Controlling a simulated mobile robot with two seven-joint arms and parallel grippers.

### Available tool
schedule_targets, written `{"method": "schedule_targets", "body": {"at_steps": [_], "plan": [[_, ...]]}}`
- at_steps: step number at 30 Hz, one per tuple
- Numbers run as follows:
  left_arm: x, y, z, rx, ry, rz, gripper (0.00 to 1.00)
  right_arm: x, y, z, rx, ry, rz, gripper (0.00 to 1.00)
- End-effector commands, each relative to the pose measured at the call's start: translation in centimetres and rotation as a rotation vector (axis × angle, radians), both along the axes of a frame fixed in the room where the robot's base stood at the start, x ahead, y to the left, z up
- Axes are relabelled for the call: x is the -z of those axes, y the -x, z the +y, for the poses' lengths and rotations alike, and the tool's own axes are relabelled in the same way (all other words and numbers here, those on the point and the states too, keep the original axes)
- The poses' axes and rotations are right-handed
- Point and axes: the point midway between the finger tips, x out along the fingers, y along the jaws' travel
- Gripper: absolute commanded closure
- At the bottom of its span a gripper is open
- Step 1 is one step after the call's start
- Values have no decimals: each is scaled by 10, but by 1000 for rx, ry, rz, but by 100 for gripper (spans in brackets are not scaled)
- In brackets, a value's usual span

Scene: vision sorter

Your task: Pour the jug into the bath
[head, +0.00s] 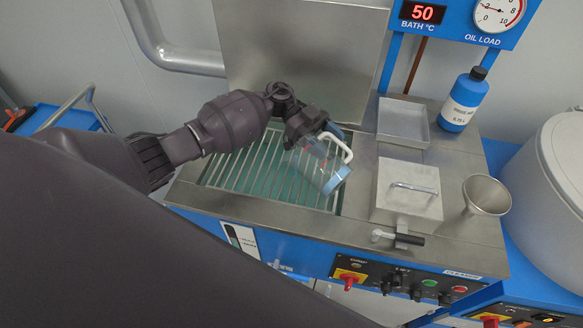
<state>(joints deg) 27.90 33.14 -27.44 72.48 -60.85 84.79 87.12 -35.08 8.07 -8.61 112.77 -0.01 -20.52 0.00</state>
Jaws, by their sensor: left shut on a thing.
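The jug (318,163) is clear, with a white handle and a blue band at its lower right end. It is tilted well over, above the right part of the bath (240,170). The bath is a sunken basin with greenish liquid under a metal grating. My left gripper (322,134) is shut on the jug near its upper end and handle. The fingers are partly hidden, and I cannot tell whether anything is flowing out. My right gripper is not in view.
A control panel (400,283) runs along the front.

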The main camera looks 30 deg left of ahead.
Motion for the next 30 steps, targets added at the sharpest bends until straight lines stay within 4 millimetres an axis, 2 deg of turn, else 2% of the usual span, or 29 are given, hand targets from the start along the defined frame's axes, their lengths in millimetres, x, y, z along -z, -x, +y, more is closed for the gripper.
{"method": "schedule_targets", "body": {"at_steps": [30], "plan": [[-4, -2, 7, 0, 101, 26, 90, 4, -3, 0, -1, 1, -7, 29]]}}
